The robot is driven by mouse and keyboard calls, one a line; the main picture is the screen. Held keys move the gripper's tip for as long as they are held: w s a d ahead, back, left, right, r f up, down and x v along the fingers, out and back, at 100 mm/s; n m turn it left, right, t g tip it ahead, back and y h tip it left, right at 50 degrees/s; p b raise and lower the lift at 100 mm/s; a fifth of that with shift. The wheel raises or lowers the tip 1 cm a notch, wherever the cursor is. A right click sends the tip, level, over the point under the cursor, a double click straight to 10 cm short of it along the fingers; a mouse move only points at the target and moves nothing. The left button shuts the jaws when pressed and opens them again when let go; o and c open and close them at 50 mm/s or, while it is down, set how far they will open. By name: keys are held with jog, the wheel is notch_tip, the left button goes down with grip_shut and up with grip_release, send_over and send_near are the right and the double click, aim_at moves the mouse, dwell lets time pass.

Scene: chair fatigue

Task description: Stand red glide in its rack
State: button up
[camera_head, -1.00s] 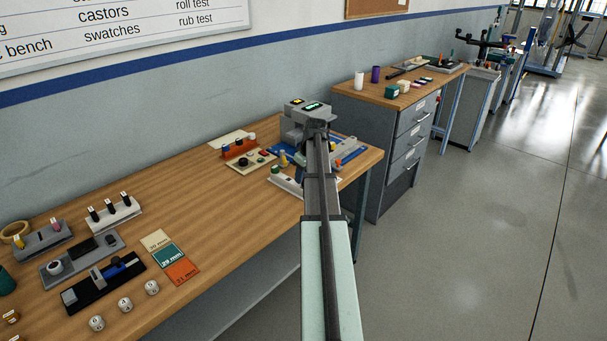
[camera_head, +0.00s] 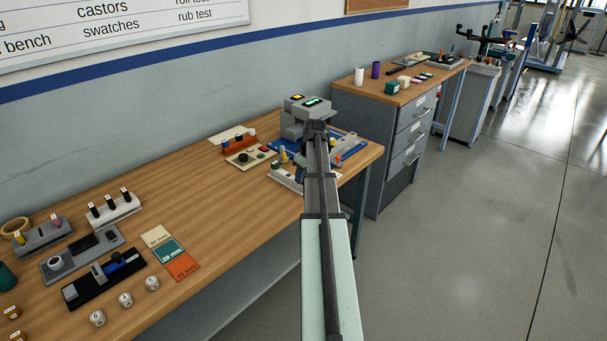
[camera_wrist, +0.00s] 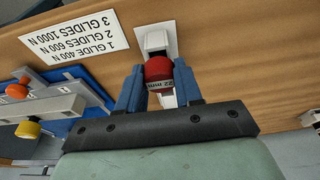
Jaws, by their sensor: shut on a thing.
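The red glide (camera_wrist: 158,70) is between the blue fingers of my gripper (camera_wrist: 159,92) in the wrist view. It has a rounded red top and a pale band marked "22 mm". My gripper is shut on it. A white rack-like piece (camera_wrist: 155,33) with a raised block lies on the wood just beyond the glide. I cannot tell whether the glide touches it, as the glide and fingers cover part of it. In the head view my arm hides the glide, and a white base (camera_head: 284,177) shows just left of the arm.
In the wrist view a printed card (camera_wrist: 72,34) and a blue fixture (camera_wrist: 70,115) with orange and yellow knobs lie left of the fingers. In the head view a grey device with a lit display (camera_head: 308,105) stands behind the arm. The bench middle (camera_head: 215,215) is clear.

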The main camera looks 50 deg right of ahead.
jog(key=shift+f, duration=0.7)
jog(key=o, duration=1.1)
jog(key=shift+c, duration=0.2)
jog(key=v, duration=1.3)
jog(key=shift+s+r, duration=0.2)
jog(key=shift+r, duration=0.15)
jog(key=shift+w, duration=0.1)
